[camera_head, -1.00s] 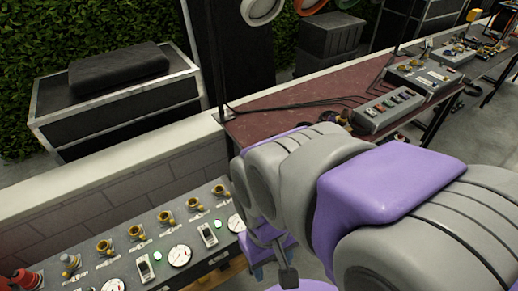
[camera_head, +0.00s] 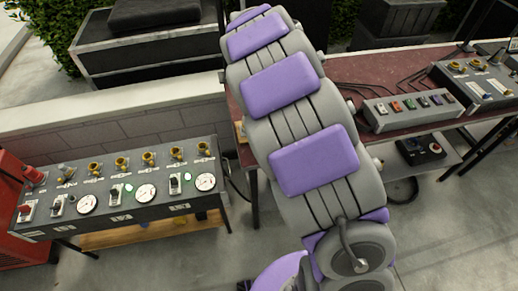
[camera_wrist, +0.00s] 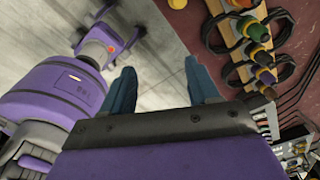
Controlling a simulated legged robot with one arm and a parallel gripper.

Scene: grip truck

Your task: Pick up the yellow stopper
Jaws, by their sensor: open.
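My gripper (camera_wrist: 158,76) shows in the wrist view with its two blue fingers apart, nothing between them and grey floor beyond. To its right, a wooden strip (camera_wrist: 238,72) on a dark red surface holds several coloured plugs or stoppers. A round yellow piece (camera_wrist: 178,3) is cut by the top edge. I cannot tell which is the yellow stopper. In the head view, my purple and grey arm reaches away toward the dark red table (camera_head: 385,69); my gripper is hidden there.
A grey control panel (camera_head: 115,217) with gauges and yellow fittings stands at left in the head view, beside a red box (camera_head: 12,240). Button boxes (camera_head: 412,110) and cables lie on the dark red table. Black cables (camera_wrist: 290,75) loop around the wooden strip.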

